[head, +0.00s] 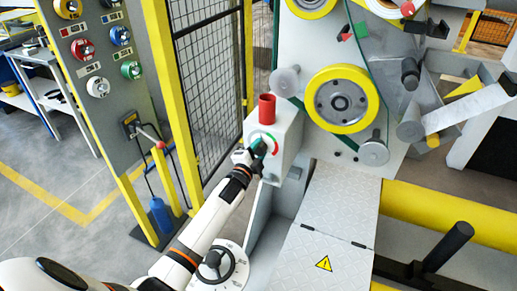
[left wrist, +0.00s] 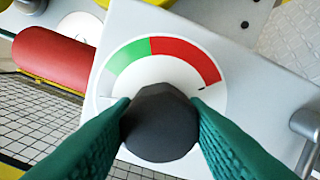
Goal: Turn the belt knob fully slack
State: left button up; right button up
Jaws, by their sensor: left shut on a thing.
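The belt knob (left wrist: 158,125) is a dark grey, many-sided knob on a white dial (left wrist: 122,85) with a green arc on the left and a red arc on the right. A small dark mark shows by the lower right end of the red arc. The green fingers of my left gripper (left wrist: 161,108) are shut on the knob, one on each side. In the head view my left gripper (head: 257,149) reaches the dial on the light grey box (head: 287,127) and mostly hides the knob. My right gripper is not in view.
A red cylinder (head: 267,107) stands on top of the box. A yellow-rimmed wheel (head: 341,99) and belt are up to the right. A mesh fence (head: 208,75) and a panel of coloured knobs (head: 97,60) stand left.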

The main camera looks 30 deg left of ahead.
pick_arm(q)
jog(key=n+p, duration=0.1)
jog(key=n, duration=0.5)
jog(key=shift+p, duration=0.4)
jog(key=n+p, duration=0.1)
jog(key=n, duration=0.5)
jog(key=shift+n, duration=0.4)
jog(key=n, duration=0.5)
jog(key=shift+f, duration=0.1)
jog(key=n, duration=0.4)
jog(key=shift+n, duration=1.5)
jog(key=o, duration=1)
